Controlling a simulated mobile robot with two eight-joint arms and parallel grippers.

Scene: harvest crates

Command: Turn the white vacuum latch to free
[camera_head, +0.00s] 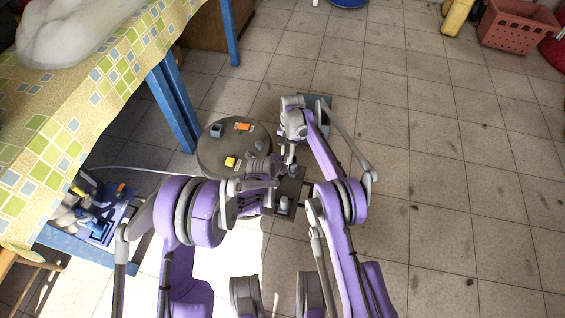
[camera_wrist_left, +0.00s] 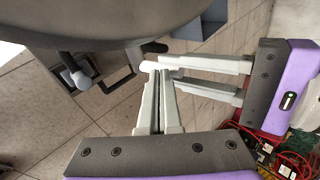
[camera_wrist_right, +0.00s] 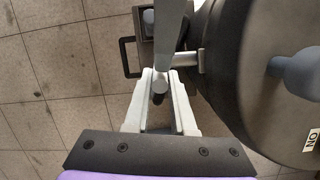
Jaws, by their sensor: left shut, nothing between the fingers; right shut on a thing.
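The white vacuum latch (camera_wrist_right: 168,30) looks like a pale lever beside a short stem on the side of a dark round drum (camera_wrist_right: 235,75). My right gripper (camera_wrist_right: 163,77) is shut around its lower end; the fingers partly hide it. The drum (camera_head: 213,152) is in the middle of the head view, where arm links hide most of the latch. In the left wrist view, my left gripper (camera_wrist_left: 160,74) is shut and empty just below the drum. Its tips are close to the right fingertips (camera_wrist_left: 150,66); I cannot tell whether they touch.
Orange (camera_head: 243,126), yellow (camera_head: 230,161) and grey (camera_head: 216,130) parts sit on the drum. A dark plate with a knob (camera_head: 284,204) stands nearby. A cloth-covered table (camera_head: 60,120) is at the left, a red crate (camera_head: 510,28) far right. The tiled floor at right is clear.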

